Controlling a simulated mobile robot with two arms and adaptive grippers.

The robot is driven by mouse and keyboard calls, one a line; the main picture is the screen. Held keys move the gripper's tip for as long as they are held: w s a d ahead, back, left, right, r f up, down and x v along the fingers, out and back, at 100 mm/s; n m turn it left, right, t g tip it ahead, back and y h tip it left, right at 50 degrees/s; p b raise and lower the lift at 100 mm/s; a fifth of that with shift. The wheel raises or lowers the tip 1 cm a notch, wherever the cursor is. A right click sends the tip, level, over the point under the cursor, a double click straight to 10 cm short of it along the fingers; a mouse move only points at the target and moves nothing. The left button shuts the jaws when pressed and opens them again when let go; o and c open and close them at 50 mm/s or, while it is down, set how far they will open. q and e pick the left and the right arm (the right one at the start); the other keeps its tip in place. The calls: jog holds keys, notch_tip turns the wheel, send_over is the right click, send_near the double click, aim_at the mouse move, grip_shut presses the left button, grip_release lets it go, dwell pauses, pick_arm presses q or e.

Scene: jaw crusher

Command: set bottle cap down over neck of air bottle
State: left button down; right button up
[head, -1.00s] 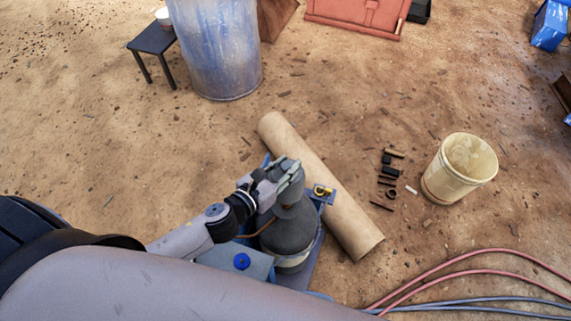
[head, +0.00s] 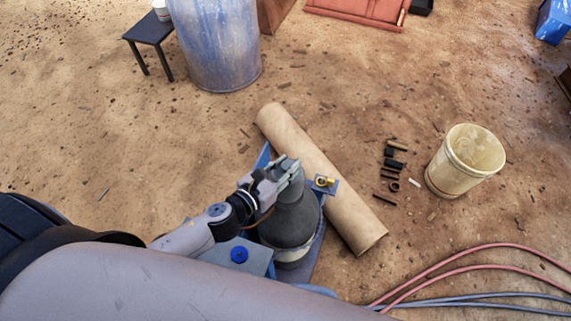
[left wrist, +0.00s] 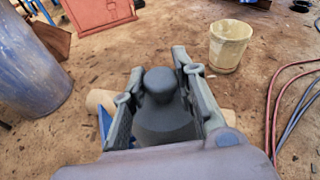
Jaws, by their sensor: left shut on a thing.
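The air bottle (head: 291,224) is dark grey with a pale band low down, and stands upright in the blue stand. My left gripper (head: 287,172) is over the top of the bottle, shut on the grey bottle cap (head: 290,191). In the left wrist view the cap (left wrist: 164,123) is a dark dome with a round knob on top, between the two fingers. The neck is hidden under the cap. The cap appears over the bottle's top, but I cannot tell whether it is fully seated. My right gripper is not in view.
A blue stand (head: 301,271) surrounds the bottle, with a brass fitting (head: 324,182) beside it. A cardboard tube (head: 322,181) lies behind. A cream bucket (head: 464,162), small loose parts (head: 391,174) and hoses (head: 470,262) lie to the right. A blue drum (head: 214,45) stands at the back.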

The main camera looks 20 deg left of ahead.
pick_arm(q)
jog(key=shift+f+b, duration=1.15)
jog(key=shift+f, duration=0.45)
jog(key=c, duration=1.3)
grip_release()
jog(key=shift+o, duration=0.5)
jog(key=v, duration=1.2)
